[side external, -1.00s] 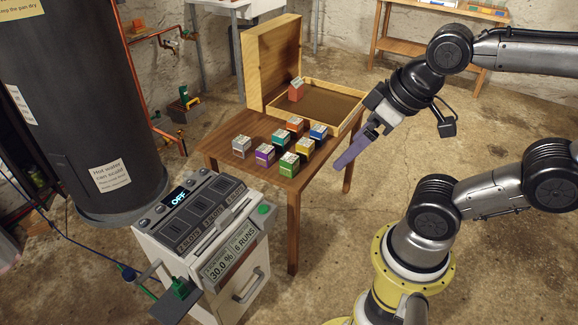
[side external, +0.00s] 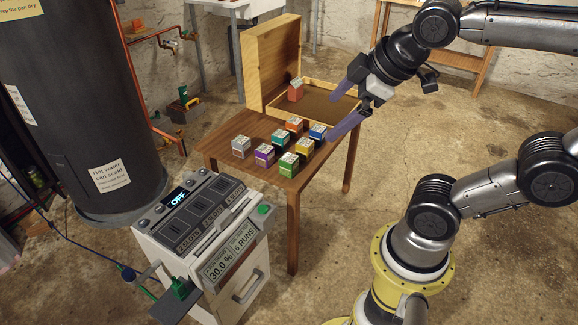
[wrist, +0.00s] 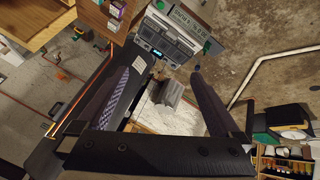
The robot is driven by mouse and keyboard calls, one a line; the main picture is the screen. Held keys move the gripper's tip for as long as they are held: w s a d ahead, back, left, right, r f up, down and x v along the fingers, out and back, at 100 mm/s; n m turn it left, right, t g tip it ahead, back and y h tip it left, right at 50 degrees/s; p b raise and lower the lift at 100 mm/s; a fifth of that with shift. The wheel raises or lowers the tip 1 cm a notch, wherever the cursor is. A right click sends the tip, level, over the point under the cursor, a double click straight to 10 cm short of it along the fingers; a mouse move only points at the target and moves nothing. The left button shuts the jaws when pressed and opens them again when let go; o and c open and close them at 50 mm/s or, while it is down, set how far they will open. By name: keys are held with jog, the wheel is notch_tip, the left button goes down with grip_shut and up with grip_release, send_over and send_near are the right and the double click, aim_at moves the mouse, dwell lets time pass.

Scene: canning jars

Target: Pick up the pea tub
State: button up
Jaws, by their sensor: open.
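Several small cube-shaped tubs with white tops stand on the wooden table. The green one (side external: 289,166) stands at the front edge of the group; its label is too small to read, so I cannot confirm which tub is the pea tub. Around it are a purple tub (side external: 264,155), a yellow tub (side external: 304,148), a teal tub (side external: 280,139), a grey tub (side external: 241,148), an orange tub (side external: 294,125) and a blue tub (side external: 318,133). My gripper (side external: 333,116) is open and empty, up and right of the green tub. Two tubs (wrist: 117,10) show at the wrist view's top.
An open wooden box (side external: 262,65) with a red tub (side external: 296,90) in it stands at the table's back. A machine with a slotted top (side external: 205,205) and a dark tank (side external: 90,100) stand left of the table (side external: 225,133).

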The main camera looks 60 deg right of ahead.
jog(key=w+d+r+n+h, duration=0.2)
jog(key=w+d+n, duration=0.2)
jog(key=w, duration=0.5)
jog(key=w+d+f+n+g+h, duration=0.1)
jog(key=w+d+f+n, duration=0.15)
jog(key=w, duration=0.35)
jog(key=w+d+f+n+g, duration=0.1)
jog(key=w+d+f+n, duration=0.2)
jog(key=w, duration=0.4)
jog(key=n+g, duration=0.3)
jog(key=g, duration=0.2)
send_over(288, 161)
jog(key=a, duration=0.4)
notch_tip(288, 161, down, 28)
jog(key=x, duration=0.8)
jog(key=shift+d, duration=0.1)
jog(key=shift+w+d+x, duration=0.15)
jog(key=shift+d+x, duration=0.05)
jog(key=shift+x, duration=1.3)
jog(key=shift+w+d+x, duration=0.15)
jog(key=shift+d+x, duration=0.05)
jog(key=shift+x, duration=1.3)
jog(key=shift+r, duration=0.15)
jog(key=c, duration=1.4)
